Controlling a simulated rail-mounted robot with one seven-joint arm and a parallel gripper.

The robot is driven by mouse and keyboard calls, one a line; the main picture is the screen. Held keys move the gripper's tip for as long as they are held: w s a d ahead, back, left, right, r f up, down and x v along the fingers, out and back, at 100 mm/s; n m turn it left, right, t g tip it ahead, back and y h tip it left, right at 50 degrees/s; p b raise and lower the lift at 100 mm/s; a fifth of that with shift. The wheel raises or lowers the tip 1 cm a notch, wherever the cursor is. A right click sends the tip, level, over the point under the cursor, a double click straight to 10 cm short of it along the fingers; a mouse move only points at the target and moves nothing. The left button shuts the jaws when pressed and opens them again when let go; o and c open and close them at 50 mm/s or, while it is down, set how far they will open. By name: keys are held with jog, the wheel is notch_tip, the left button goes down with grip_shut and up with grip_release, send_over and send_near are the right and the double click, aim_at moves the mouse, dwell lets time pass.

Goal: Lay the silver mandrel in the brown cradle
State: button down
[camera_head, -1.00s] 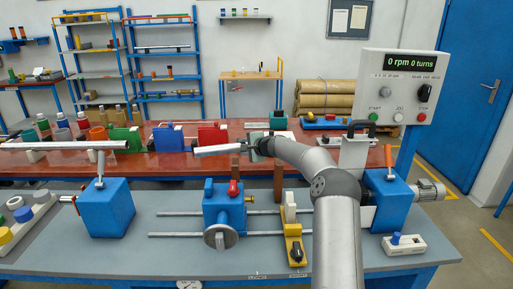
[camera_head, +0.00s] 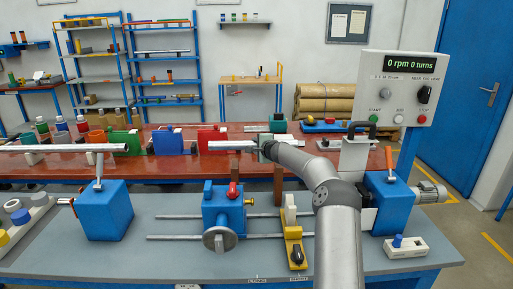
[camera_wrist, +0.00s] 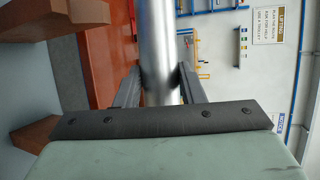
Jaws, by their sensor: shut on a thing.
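The silver mandrel (camera_head: 230,145) is a smooth round bar held level above the bench. In the wrist view the mandrel (camera_wrist: 160,60) runs away from me between the two dark fingers. My gripper (camera_head: 262,147) is shut on it; the fingers also show in the wrist view (camera_wrist: 160,88). Brown blocks, which look like the cradle (camera_head: 278,185), stand below and nearer the camera in the head view. They also show at the left edge of the wrist view (camera_wrist: 52,130), apart from the mandrel. The mandrel's near end is hidden by my gripper.
A blue carriage (camera_head: 223,208) with a red knob sits on two rails, close to the cradle. A blue headstock (camera_head: 389,200) is at right and a blue block with a lever (camera_head: 103,208) at left. Another long silver bar (camera_head: 65,148) lies at far left. A red table (camera_head: 170,165) stands behind.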

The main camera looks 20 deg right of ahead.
notch_tip(320, 180, down, 8)
jog(key=b, duration=0.8)
jog(key=shift+r, duration=0.15)
jog(key=shift+f+b, duration=0.35)
jog(key=shift+b, duration=0.15)
dwell(0.4)
jog(key=c, duration=0.9)
grip_release()
jog(key=shift+o, duration=0.2)
jog(key=a+b+v, duration=0.1)
jog(key=b+v, duration=0.6)
jog(key=v, duration=1)
jog(key=shift+s+d, duration=0.25)
jog(key=shift+d, duration=0.15)
